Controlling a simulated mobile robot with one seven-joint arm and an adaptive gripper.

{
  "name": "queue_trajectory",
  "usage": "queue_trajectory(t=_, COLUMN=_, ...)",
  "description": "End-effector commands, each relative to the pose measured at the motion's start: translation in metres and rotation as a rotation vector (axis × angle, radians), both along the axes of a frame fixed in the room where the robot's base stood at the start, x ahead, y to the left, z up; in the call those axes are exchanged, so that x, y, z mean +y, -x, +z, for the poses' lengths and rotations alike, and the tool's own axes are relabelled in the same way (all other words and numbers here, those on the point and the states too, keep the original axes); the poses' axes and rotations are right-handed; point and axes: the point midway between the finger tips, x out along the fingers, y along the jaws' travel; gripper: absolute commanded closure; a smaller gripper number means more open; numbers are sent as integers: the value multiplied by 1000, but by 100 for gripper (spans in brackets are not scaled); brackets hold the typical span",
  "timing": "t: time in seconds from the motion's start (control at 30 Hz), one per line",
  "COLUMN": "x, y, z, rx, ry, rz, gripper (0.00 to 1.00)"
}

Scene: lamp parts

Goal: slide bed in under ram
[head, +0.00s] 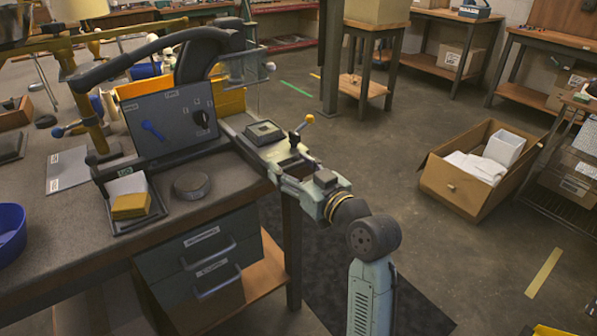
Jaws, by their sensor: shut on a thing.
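The bed (238,122) appears to be the pale sliding plate that sticks out past the right edge of the workbench, with a dark-framed square pad (264,132) on it. My gripper (289,168) is at this outer end, reaching in from the lower right, and is shut on the bed's end. The exact grip spot is partly hidden by the gripper itself. A thick black curved machine arm (150,52) rises behind a grey panel (168,125). I cannot make out the ram's lower face.
Drawers (200,255) hang below. An open cardboard box (450,183) lies on the floor at right. The floor between is clear.

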Motion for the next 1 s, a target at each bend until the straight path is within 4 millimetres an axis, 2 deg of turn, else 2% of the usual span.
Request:
queue_trajectory(t=0.03, x=9, y=-4, z=-1, rx=3, ry=-1, rz=14, gripper=92)
queue_trajectory(t=0.1, x=13, y=-9, z=0, rx=2, ry=-1, rz=13, gripper=92)
queue_trajectory(t=0.43, x=15, y=-11, z=0, rx=1, ry=-2, rz=13, gripper=92)
queue_trajectory(t=0.47, x=15, y=-11, z=0, rx=1, ry=-2, rz=13, gripper=40)
queue_trajectory(t=0.6, x=14, y=-11, z=0, rx=1, ry=-2, rz=11, gripper=31)
queue_trajectory(t=0.87, x=11, y=-11, z=0, rx=0, ry=-1, rz=6, gripper=31)
queue_trajectory(t=1.0, x=3, y=-3, z=0, rx=1, ry=-3, rz=2, gripper=31)
